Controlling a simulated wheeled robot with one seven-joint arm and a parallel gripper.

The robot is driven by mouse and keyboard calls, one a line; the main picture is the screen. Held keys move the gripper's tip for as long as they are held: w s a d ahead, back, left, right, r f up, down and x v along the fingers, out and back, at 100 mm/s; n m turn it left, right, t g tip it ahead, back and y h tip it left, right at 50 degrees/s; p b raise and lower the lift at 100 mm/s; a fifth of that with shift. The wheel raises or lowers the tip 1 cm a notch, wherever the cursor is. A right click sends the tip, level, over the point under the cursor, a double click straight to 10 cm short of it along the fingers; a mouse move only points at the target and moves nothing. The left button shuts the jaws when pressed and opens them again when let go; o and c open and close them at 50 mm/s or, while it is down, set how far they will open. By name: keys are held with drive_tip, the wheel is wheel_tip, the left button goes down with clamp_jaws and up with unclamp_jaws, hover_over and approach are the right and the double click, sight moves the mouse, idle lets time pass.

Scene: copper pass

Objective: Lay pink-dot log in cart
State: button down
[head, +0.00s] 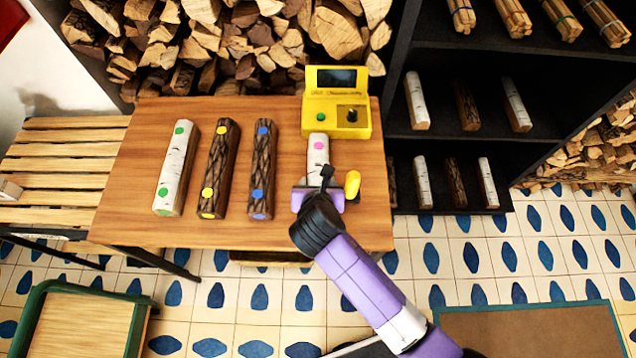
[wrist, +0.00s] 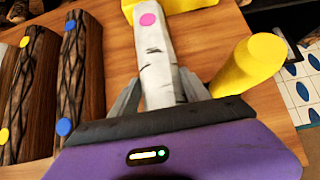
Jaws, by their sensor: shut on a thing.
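The pink-dot log (head: 318,158) is pale birch with dark marks and lies on the wooden table, its far end by a yellow device. In the wrist view the log (wrist: 158,58) runs back from between my fingers, its pink dot near the far end. My gripper (head: 319,192) is shut on the log's near end, which the gripper partly hides; its fingers also show in the wrist view (wrist: 160,92). A green-framed wooden bed (head: 95,289) at the lower left may be the cart; only part of it shows.
Logs with green (head: 176,168), yellow (head: 218,168) and blue dots (head: 262,168) lie left of my gripper. A yellow rounded piece (head: 352,185) stands close on its right. The yellow device (head: 336,112) is behind. A slatted bench (head: 65,160) adjoins the table's left; dark shelves (head: 460,140) stand right.

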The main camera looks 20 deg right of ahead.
drive_tip(key=shift+f, duration=0.2)
drive_tip(key=c, duration=0.8)
unclamp_jaws()
drive_tip(key=shift+f, duration=0.15)
drive_tip(key=v, duration=1.2)
drive_tip(key=shift+s, duration=0.1)
